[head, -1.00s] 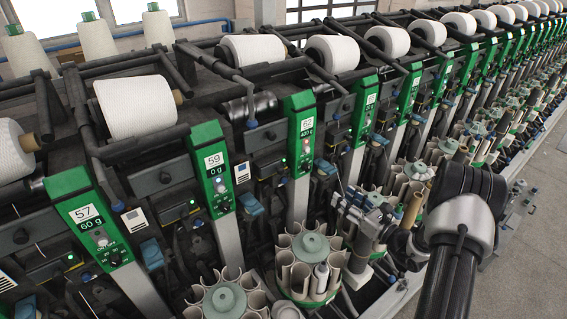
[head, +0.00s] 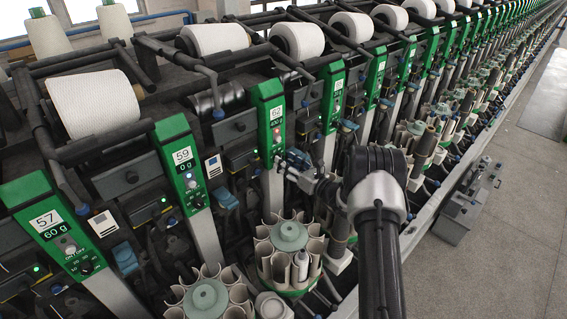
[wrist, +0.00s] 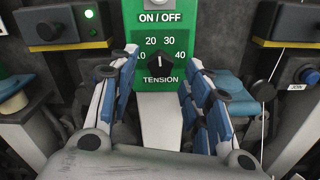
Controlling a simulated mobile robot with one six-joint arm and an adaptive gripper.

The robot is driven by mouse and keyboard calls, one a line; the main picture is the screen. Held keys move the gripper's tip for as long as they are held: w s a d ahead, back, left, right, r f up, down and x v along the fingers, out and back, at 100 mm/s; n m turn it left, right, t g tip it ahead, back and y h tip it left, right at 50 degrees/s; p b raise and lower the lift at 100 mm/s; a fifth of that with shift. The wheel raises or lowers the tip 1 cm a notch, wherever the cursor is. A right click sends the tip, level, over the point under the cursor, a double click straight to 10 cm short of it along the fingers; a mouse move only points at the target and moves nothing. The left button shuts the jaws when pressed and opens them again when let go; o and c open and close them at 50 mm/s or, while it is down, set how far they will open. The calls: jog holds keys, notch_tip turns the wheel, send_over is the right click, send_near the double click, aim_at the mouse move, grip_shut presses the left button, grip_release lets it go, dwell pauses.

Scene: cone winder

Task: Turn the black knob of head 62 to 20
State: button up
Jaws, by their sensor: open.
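The green panel of head 62 (head: 271,120) reads 62 and 400 g in the head view. In the wrist view the black knob (wrist: 161,62) sits above the word TENSION, with 10, 20, 30 and 40 around it. Its white mark points about straight up, between 20 and 30. My gripper (wrist: 163,64) is open, with one blue-and-white finger on each side of the knob. I cannot tell whether either finger touches it. In the head view my gripper (head: 286,161) is at the lower part of this panel, and the knob is hard to make out.
The panels of head 59 (head: 182,160) and head 57 (head: 45,215) stand to the left. A round carrier of pale tubes (head: 290,235) stands below my gripper. A green light (wrist: 104,43) and a blue button (wrist: 309,75) flank the panel. Open floor lies at the right.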

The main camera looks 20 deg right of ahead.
jog(key=shift+x, duration=1.05)
